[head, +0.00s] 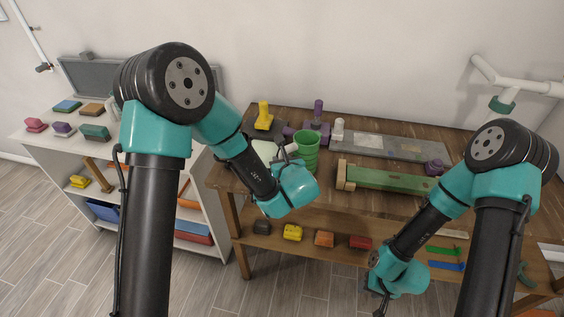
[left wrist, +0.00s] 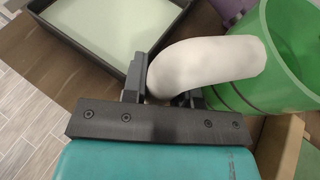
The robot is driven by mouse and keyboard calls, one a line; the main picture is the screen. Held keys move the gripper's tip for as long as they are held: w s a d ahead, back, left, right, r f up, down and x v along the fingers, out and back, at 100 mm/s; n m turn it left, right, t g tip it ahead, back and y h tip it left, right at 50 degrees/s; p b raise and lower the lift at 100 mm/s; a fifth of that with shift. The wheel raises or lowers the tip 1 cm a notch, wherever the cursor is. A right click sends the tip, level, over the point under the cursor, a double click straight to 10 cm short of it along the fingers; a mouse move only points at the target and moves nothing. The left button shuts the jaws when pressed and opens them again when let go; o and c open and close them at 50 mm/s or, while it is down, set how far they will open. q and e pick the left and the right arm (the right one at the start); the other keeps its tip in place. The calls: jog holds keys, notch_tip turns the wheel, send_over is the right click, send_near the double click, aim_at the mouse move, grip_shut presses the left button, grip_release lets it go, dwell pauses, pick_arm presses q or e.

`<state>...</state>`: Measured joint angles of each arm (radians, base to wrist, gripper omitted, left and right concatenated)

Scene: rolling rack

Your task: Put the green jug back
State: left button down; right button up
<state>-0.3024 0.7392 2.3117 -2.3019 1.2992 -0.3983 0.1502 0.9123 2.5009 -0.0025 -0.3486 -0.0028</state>
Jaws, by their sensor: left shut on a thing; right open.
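The green jug (head: 306,150) is upright at the workbench's left part in the head view. Its green body (left wrist: 285,70) and curved white handle (left wrist: 208,66) fill the upper right of the left wrist view. My left gripper (head: 284,156) is shut on the handle, with its dark fingers on both sides of it in the left wrist view (left wrist: 165,92). I cannot tell whether the jug's base touches the bench top. My right gripper (head: 380,296) is open and empty, low in front of the bench's lower shelf.
A pale tray with a dark rim (left wrist: 105,35) lies beside the jug. A yellow-handled tool (head: 263,118), a purple-handled tool (head: 317,118) and a long green block (head: 390,179) are on the bench (head: 405,210). A white shelf unit (head: 35,135) stands at left.

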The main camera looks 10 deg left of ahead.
dwell(0.3)
pick_arm(q)
jog(key=c, duration=0.9)
grip_release()
jog(key=shift+f, duration=0.15)
jog(key=shift+r, duration=0.2)
jog(key=v, duration=1.2)
